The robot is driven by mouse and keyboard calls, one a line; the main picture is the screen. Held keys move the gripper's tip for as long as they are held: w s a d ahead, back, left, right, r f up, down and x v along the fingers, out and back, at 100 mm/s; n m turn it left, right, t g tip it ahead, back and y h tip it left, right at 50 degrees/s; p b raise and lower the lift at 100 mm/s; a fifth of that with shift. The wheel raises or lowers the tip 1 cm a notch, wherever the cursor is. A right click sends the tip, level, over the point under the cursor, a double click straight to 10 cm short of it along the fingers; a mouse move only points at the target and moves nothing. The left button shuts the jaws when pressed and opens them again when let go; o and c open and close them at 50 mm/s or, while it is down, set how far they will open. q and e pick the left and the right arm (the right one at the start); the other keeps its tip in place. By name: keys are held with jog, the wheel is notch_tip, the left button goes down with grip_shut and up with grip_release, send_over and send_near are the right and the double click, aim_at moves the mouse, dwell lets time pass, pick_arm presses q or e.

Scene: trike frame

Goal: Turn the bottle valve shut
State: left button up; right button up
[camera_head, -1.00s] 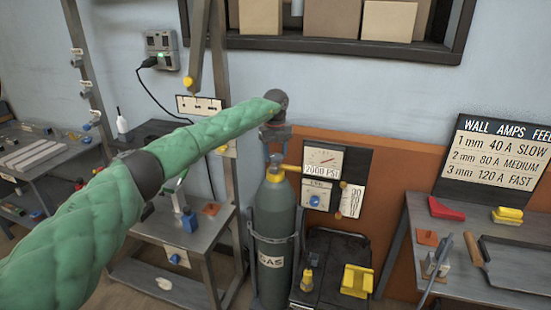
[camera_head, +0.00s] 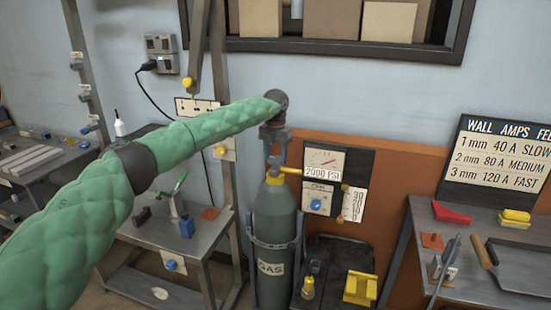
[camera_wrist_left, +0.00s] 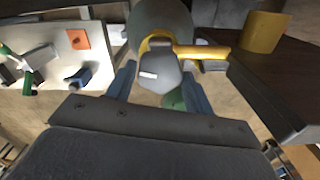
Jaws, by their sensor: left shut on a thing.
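The dark green gas bottle (camera_head: 273,225), labelled GAS, stands upright in a metal cradle. Its yellow valve body (camera_head: 288,170) sits on top, with a side outlet pointing right towards the gauge panel. My left gripper (camera_head: 275,160) points down at the bottle top from above. In the left wrist view, its two blue fingers (camera_wrist_left: 160,88) are shut on the grey valve knob (camera_wrist_left: 158,73), one on each side. The knob bears a white mark. The yellow fitting (camera_wrist_left: 205,51) shows behind it. My right gripper is out of view.
The gauge panel (camera_head: 338,160), reading 2000 PSI, is close right of the bottle. A metal post (camera_head: 223,120) and a low bench (camera_head: 185,240) stand left. A dark cart (camera_head: 340,250) with yellow items and a workbench (camera_head: 455,215) stand right.

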pick_arm(q)
jog(key=m+b, duration=0.1)
jog(key=m, duration=0.3)
jog(key=shift+m, duration=0.3)
jog(key=m, duration=0.3)
jog(key=shift+m, duration=0.4)
jog(key=m, duration=0.2)
jog(key=shift+m+b, duration=0.3)
jog(key=shift+r+m, duration=0.1)
jog(key=shift+m, duration=2.1)
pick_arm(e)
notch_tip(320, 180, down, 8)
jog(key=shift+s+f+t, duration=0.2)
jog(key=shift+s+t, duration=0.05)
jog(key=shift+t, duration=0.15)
pick_arm(q)
jog(key=o, duration=1)
jog(key=shift+c, duration=0.2)
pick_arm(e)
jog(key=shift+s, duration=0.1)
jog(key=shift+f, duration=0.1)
